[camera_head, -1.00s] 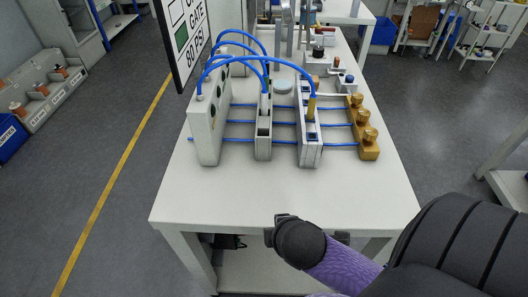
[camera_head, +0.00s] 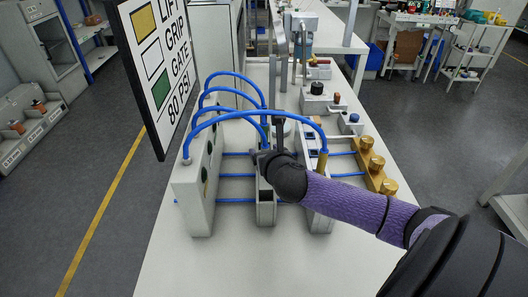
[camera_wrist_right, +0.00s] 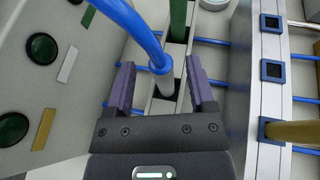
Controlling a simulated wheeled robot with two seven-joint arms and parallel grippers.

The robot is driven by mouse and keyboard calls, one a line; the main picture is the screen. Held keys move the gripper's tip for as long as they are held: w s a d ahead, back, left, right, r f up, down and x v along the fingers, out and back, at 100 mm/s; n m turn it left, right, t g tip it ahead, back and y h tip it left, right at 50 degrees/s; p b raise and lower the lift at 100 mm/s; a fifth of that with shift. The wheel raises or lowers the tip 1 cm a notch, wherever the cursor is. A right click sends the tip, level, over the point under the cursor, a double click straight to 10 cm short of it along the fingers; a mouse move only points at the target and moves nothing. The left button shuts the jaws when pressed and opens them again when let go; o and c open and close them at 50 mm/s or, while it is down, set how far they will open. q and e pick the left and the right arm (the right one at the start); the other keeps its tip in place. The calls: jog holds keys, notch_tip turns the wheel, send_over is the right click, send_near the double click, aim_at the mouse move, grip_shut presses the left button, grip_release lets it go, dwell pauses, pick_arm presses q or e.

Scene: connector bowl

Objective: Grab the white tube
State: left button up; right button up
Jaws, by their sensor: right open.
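The white tube (camera_wrist_right: 165,82) is a short pale cylinder under the end of a blue hose (camera_wrist_right: 132,22), standing in a slot of the middle grey block (camera_head: 265,212). My right gripper (camera_wrist_right: 160,66) is open, with one purple finger on each side of the tube and visible gaps between. In the head view my right gripper (camera_head: 268,157) is over the middle block and hides the tube. My left gripper is not in view.
A green tube (camera_wrist_right: 178,20) stands just beyond in the same block. A tall grey panel (camera_head: 192,200) is on the left. A gold tube (camera_head: 322,163) and brass fittings (camera_head: 376,164) are on the right. Blue hoses arch overhead. The front table (camera_head: 240,270) is clear.

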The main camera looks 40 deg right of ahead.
jog(key=x, duration=0.3)
jog(key=shift+d+f+b, duration=0.1)
jog(key=shift+f+b, duration=0.05)
jog(key=shift+b, duration=0.25)
grip_shut()
